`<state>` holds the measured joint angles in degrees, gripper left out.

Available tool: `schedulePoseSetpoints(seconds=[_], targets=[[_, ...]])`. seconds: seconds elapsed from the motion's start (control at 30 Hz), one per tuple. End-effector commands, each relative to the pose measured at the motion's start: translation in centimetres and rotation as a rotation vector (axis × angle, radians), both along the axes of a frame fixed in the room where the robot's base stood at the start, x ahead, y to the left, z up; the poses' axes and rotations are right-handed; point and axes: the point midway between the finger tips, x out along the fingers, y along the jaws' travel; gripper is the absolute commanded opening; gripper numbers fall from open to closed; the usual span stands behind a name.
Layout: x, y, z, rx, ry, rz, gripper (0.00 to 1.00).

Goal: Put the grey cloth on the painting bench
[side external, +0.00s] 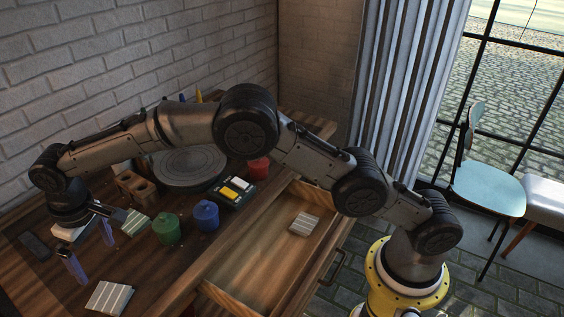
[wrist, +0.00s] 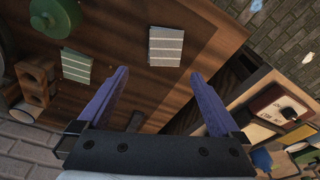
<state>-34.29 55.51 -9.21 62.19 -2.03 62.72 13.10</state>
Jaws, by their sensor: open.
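A pale grey striped cloth (side external: 109,298) lies flat on the wooden bench top (side external: 165,262) near the front left; it also shows in the wrist view (wrist: 166,47). Another pale, greyish striped cloth (side external: 304,224) lies inside the open drawer (side external: 262,262). A greenish striped cloth (side external: 135,222) lies by the green pot and shows in the wrist view (wrist: 76,66). My gripper (side external: 95,262) is open and empty, its purple fingers pointing down above the left part of the bench. In the wrist view the gripper (wrist: 162,74) has the grey cloth just beyond its fingertips.
A green pot (side external: 166,229), a blue pot (side external: 206,216) and a red pot (side external: 258,168) stand on the bench. A round grey turntable (side external: 188,168), a block with holes (side external: 137,188) and a paint box (side external: 235,190) are behind. A dark flat object (side external: 34,246) lies far left.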

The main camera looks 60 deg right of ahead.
Motion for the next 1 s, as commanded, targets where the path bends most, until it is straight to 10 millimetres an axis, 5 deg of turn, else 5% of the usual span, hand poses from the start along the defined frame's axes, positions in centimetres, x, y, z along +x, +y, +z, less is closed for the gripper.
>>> schedulePoseSetpoints(seconds=[0.27, 0.5, 0.77, 1.0], targets=[[-2.3, -9.6, 10.1, 0.035, -0.062, -0.08, 1.0], [-8.3, -18.7, 16.7, 0.058, -0.123, -0.155, 1.0], [-17.5, -26.8, 19.8, 0.071, -0.195, -0.236, 1.0], [-27.0, -31.9, 18.8, 0.072, -0.264, -0.31, 1.0]])
